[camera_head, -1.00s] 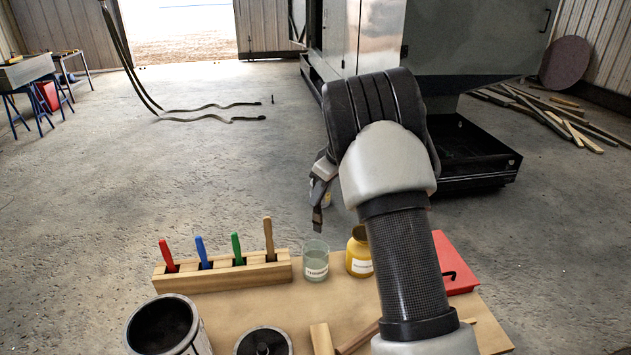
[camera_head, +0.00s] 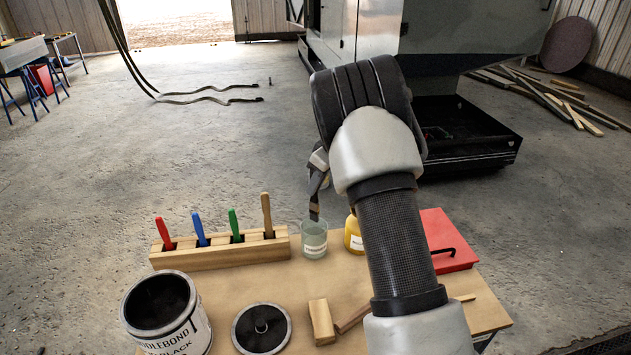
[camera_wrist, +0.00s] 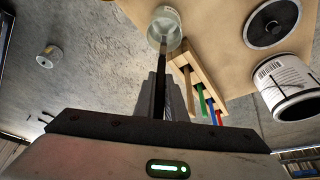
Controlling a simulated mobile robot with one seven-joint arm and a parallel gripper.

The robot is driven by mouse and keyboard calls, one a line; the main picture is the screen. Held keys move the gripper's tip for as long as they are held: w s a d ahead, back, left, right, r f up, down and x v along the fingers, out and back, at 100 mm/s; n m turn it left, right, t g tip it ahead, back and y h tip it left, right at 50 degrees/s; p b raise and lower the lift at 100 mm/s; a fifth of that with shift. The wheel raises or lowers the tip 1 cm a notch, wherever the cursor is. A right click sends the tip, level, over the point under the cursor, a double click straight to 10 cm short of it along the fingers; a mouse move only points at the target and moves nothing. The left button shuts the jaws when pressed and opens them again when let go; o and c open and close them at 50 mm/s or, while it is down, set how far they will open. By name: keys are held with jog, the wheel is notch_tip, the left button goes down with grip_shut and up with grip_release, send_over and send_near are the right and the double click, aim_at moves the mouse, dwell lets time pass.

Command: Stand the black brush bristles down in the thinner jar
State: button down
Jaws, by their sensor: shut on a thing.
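My gripper (camera_wrist: 163,95) is shut on the black brush (camera_wrist: 160,62), which points away from the palm toward the thinner jar in the wrist view. In the head view the black brush (camera_head: 314,206) hangs down from my gripper (camera_head: 318,172), slightly tilted. The thinner jar (camera_head: 314,243) is clear glass with a white label and stands upright on the bench. It also shows in the wrist view (camera_wrist: 164,20). The brush's lower end overlaps the jar's mouth in both views. I cannot tell how far inside it is. My arm hides part of the gripper.
A wooden rack (camera_head: 220,252) with red, blue, green and brown handles stands left of the jar. A yellow jar (camera_head: 353,236) is close on the right, partly behind my arm. A red box (camera_head: 446,238), black paint can (camera_head: 165,315) and round lid (camera_head: 262,328) sit around the bench.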

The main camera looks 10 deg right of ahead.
aim_at(318, 204)
jog(key=shift+f+b, duration=3.6)
jog(key=shift+f, duration=0.75)
jog(key=c, duration=1.7)
grip_release()
jog(key=shift+c, duration=0.2)
jog(key=p+v, duration=0.1)
jog(key=v, duration=1.6)
jog(key=shift+r+p, duration=0.25)
jog(key=shift+p, duration=0.05)
jog(key=shift+s, duration=0.1)
